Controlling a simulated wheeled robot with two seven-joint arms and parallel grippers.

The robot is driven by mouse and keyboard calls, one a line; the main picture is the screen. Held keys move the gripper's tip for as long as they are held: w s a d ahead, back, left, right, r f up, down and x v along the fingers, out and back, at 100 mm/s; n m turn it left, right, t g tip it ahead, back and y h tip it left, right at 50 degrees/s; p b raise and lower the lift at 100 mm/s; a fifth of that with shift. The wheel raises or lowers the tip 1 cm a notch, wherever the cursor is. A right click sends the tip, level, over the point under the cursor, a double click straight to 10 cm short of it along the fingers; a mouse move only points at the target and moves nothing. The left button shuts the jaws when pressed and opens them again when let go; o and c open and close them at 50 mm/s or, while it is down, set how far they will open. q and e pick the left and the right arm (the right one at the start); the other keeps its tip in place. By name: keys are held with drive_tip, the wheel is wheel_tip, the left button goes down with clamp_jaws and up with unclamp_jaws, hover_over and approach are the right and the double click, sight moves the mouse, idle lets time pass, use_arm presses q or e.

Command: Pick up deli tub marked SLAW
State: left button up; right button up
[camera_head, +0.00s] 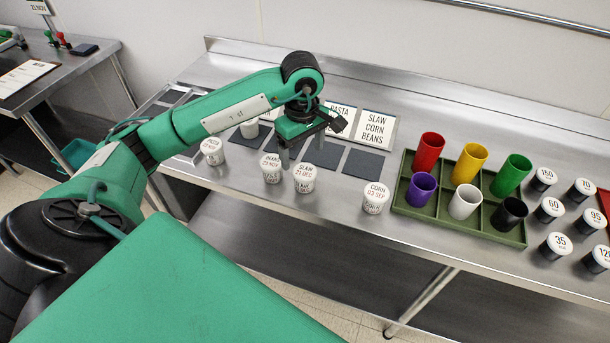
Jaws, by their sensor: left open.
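The deli tub marked SLAW (305,178) is a small white tub with SLAW and 21 DEC on its lid. It stands upright near the front of the steel counter (345,224). My left gripper (302,147) is above and just behind it, pointing down. Its two fingers are apart with nothing visible between them. The fingers do not appear to touch the tub. My right gripper is not in view.
A tub that seems marked BEANS (271,168) stands close left of SLAW. A CORN tub (375,198) stands to the right, another tub (212,151) farther left. Dark mats (363,163) and label cards (376,127) lie behind. A green tray (448,217) holds coloured cups.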

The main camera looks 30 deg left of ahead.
sight(305, 171)
use_arm(q)
drive_tip(key=shift+d+f, duration=0.1)
drive_tip(key=shift+f, duration=0.85)
drive_tip(key=f, duration=0.1)
drive_tip(key=f+p, duration=0.1)
drive_tip(key=f, duration=0.1)
drive_tip(key=f+p, duration=0.1)
drive_tip(key=shift+s+d+f, duration=0.15)
drive_tip(key=shift+s+d, duration=0.15)
drive_tip(key=shift+d, duration=0.1)
drive_tip(key=shift+f, duration=0.45)
drive_tip(key=c, duration=1.1)
drive_tip(key=shift+w+r, duration=0.1)
